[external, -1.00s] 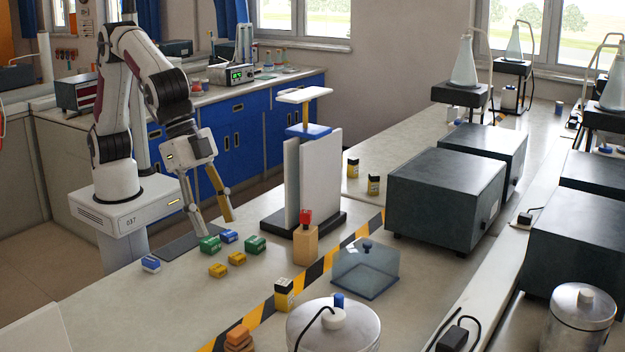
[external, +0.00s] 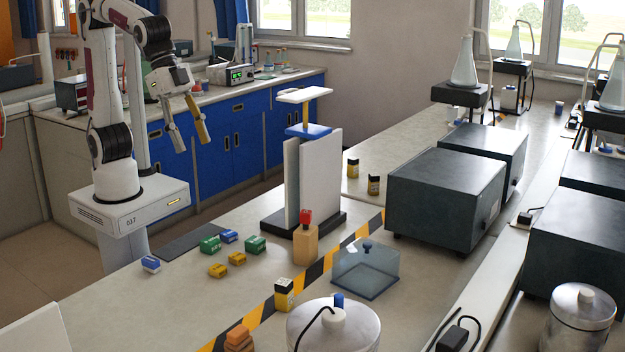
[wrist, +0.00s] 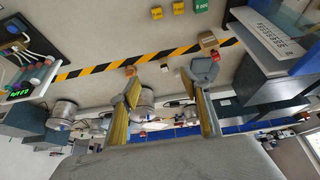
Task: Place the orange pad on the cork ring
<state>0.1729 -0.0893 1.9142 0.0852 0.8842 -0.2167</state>
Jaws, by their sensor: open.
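An orange block (external: 237,333), which looks like the orange pad, lies on top of a small brownish-orange stack at the bottom of the external view, beside the striped tape. I cannot make out the cork ring for certain in either view. My gripper (external: 191,147) is open and empty, raised in the air beyond the bench's far left edge, well away from the orange block. In the wrist view my open gripper (wrist: 168,84) shows two separated fingers with nothing between them.
Green, blue and yellow blocks (external: 210,244) lie near the bench's left edge. Dark boxes (external: 445,205) stand right.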

